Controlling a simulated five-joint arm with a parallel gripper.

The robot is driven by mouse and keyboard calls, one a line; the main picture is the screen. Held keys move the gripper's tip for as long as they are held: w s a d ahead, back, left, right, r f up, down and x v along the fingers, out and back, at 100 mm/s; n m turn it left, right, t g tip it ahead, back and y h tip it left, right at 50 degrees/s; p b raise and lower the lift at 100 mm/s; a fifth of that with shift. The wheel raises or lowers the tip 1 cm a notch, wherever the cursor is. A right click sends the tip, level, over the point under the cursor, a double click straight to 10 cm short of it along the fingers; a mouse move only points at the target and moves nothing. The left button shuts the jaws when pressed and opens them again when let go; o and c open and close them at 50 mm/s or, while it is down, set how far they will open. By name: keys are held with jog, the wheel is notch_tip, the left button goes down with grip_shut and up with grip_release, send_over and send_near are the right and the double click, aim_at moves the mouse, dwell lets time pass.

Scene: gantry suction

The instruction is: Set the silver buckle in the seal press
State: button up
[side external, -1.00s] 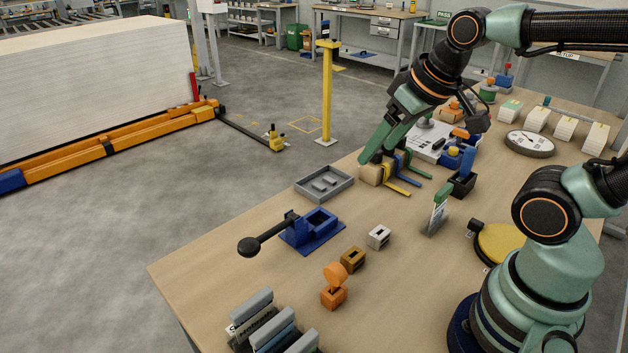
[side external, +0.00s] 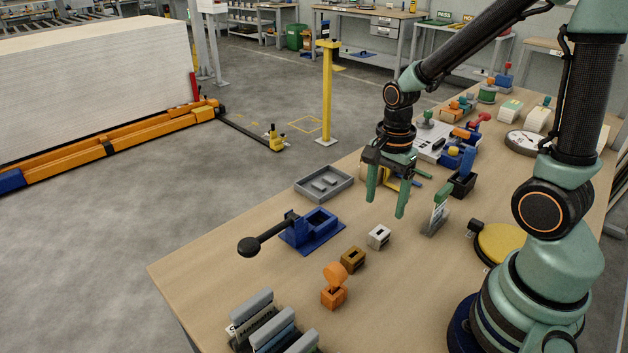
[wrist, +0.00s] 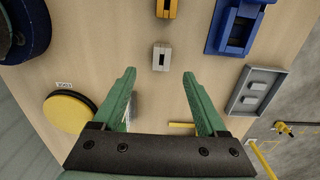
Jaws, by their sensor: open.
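The silver buckle (side external: 378,237), a small pale block with a dark slot, sits on the table right of the blue seal press (side external: 325,219). The press has a long black lever ending in a round knob, and its dark pocket looks empty. In the wrist view the buckle (wrist: 161,57) lies just beyond the gap between my fingertips, with the press (wrist: 226,46) at upper right. My gripper (side external: 386,208) points down, open and empty, above the table behind the buckle. Its two green fingers (wrist: 159,75) are spread on either side of the buckle's line.
A brass block (side external: 353,259) and an orange one (side external: 334,291) stand in front of the buckle. A grey tray (side external: 338,193) is behind the press. A card stand (side external: 437,218) and a yellow disc (side external: 500,243) lie to the right.

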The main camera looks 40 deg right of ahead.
send_over(380, 232)
jog(key=a, duration=0.1)
jog(key=f, duration=0.5)
jog(key=shift+s+a, duration=0.15)
jog(key=shift+s, duration=0.25)
jog(key=shift+w+d+f, duration=0.1)
jog(key=shift+d+f, duration=0.05)
jog(key=shift+f, duration=1.15)
jog(key=shift+w+d+f, duration=0.1)
jog(key=shift+d+f, duration=0.05)
jog(key=shift+f, duration=1.1)
grip_shut()
